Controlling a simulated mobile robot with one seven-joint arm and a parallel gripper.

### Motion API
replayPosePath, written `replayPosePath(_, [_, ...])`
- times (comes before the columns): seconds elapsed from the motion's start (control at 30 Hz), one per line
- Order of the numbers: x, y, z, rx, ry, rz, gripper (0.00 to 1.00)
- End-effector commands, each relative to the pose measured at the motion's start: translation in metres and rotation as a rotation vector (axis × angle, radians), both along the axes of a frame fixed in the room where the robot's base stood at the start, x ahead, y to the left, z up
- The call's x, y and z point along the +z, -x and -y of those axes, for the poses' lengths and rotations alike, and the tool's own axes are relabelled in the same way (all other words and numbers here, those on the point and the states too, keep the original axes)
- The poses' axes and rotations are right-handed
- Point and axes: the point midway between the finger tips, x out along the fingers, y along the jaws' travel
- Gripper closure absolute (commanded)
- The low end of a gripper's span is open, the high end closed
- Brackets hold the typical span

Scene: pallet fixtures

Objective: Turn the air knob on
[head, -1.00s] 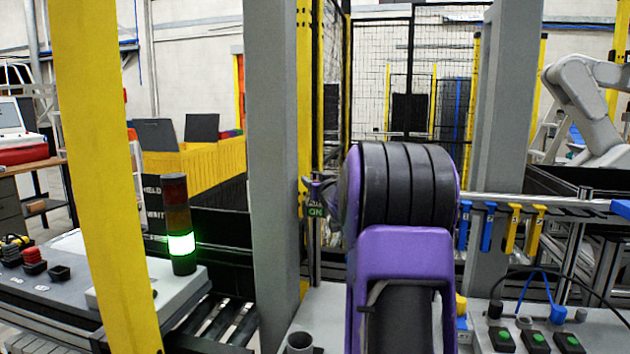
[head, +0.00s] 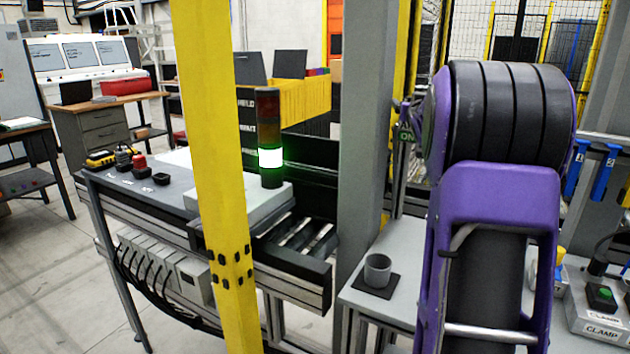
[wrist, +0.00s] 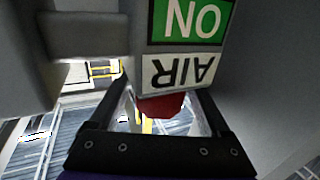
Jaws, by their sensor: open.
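The air knob (wrist: 163,106) is red and shows in the wrist view, just beyond an upside-down white AIR label (wrist: 182,70) and a green ON sign (wrist: 190,20). My gripper (wrist: 163,98) is open, with one finger on each side of the knob. I cannot tell whether the fingers touch it. In the head view the small green ON sign (head: 406,134) shows beside the grey post. My purple arm hides the knob and most of my gripper there.
A yellow post (head: 215,150) and a grey post (head: 368,130) stand left of my arm. A grey cup (head: 377,270) sits on the fixture table. A signal tower (head: 269,135) is lit green. A CLAMP button box (head: 601,305) is at right.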

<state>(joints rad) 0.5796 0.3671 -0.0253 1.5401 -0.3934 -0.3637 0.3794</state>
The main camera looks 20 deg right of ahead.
Motion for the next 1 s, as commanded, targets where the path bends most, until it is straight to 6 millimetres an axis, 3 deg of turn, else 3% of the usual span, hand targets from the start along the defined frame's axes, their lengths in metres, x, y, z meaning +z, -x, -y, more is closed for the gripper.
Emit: replayPosePath(1.0, [0.007,0.005,0.007,-0.325,0.001,-0.005,0.19])
